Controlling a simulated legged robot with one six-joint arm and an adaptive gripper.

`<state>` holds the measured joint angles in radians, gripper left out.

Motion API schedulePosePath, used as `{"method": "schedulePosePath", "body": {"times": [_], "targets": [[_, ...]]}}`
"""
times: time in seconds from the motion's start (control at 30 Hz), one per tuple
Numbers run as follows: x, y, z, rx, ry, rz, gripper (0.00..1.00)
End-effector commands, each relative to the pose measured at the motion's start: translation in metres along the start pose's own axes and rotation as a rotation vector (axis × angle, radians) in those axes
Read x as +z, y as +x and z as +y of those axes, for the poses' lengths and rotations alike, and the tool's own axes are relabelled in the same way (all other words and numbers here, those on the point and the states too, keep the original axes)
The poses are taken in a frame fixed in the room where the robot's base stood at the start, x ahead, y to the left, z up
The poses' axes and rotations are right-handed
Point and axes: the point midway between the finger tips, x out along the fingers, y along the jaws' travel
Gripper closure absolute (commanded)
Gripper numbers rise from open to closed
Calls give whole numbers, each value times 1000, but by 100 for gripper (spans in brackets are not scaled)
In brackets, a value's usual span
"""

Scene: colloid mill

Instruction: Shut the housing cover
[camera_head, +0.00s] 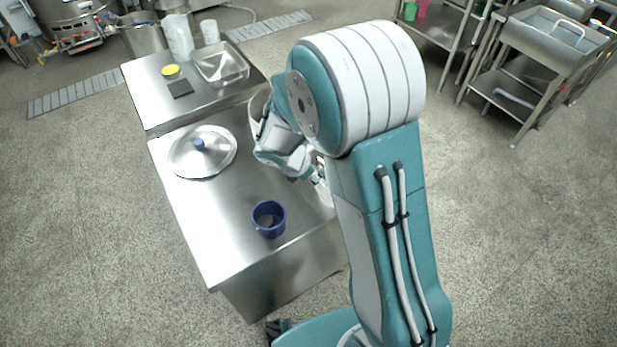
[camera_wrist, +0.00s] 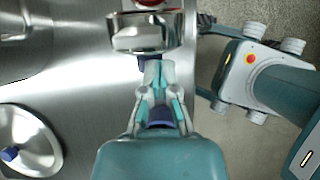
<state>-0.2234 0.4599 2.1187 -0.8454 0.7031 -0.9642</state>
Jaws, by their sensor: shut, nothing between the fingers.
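A shiny steel round part (camera_wrist: 143,33), which looks like the housing or its cover, shows at the top of the wrist view, with a red part at its upper edge. I cannot tell how far open the cover is. A dark blue piece (camera_wrist: 150,57) shows just beneath the steel part, at my fingertips. My gripper (camera_wrist: 153,72) is shut and empty, its tips close to this piece; whether they touch it I cannot tell. In the head view my arm hides the mill and most of the gripper.
A round steel lid (camera_head: 203,153) with a blue knob and a blue cup (camera_head: 269,219) stand on the steel table (camera_head: 190,205). Behind are a clear tray (camera_head: 221,65), white jugs (camera_head: 178,38) and a yellow lid (camera_head: 171,71). Steel carts (camera_head: 530,70) stand at the right.

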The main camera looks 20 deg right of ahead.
Motion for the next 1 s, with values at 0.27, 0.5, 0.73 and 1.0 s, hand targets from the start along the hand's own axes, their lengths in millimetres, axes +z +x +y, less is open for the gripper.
{"method": "schedulePosePath", "body": {"times": [0.27, 0.5, 0.73, 1.0], "targets": [[1, 0, 0, 0, 2, 7, 100], [6, 0, 0, 0, 2, 50, 100], [8, 0, 0, -1, 2, 76, 100], [12, 0, 0, 0, 3, 117, 100]]}}
